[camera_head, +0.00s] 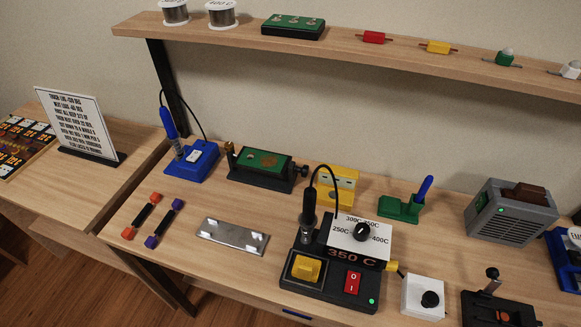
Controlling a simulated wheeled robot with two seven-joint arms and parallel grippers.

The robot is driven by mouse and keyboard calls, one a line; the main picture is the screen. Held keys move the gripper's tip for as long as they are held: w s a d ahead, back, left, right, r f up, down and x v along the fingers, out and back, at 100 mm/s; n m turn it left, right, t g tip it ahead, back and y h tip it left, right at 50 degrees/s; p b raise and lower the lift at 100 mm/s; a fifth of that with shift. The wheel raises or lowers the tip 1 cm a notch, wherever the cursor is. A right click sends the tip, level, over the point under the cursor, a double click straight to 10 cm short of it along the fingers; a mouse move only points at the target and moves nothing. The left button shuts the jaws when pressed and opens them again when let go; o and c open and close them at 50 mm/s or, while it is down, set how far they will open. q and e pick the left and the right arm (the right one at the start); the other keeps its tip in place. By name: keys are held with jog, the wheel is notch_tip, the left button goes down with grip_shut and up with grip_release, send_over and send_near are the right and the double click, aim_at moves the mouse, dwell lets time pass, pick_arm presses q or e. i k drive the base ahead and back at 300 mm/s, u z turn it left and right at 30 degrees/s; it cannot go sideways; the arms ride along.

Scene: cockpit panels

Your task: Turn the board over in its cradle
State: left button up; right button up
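The green board (252,161) lies face up and roughly level in its black cradle (258,182) near the back of the bench. A copper-brown round patch shows on the board. A brass-coloured post stands at the cradle's left end and a black knob (303,171) at its right end. The board's underside is hidden. Neither of my grippers shows in the head view.
A blue iron stand (192,160) is left of the cradle and a yellow block (340,182) right of it. The soldering station (335,270) stands in front right. A metal plate (233,236) lies in front. A shelf (350,45) overhangs behind.

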aim_at(249, 159)
jog(key=u, duration=1.2)
jog(key=k, duration=0.85)
jog(key=z, duration=0.65)
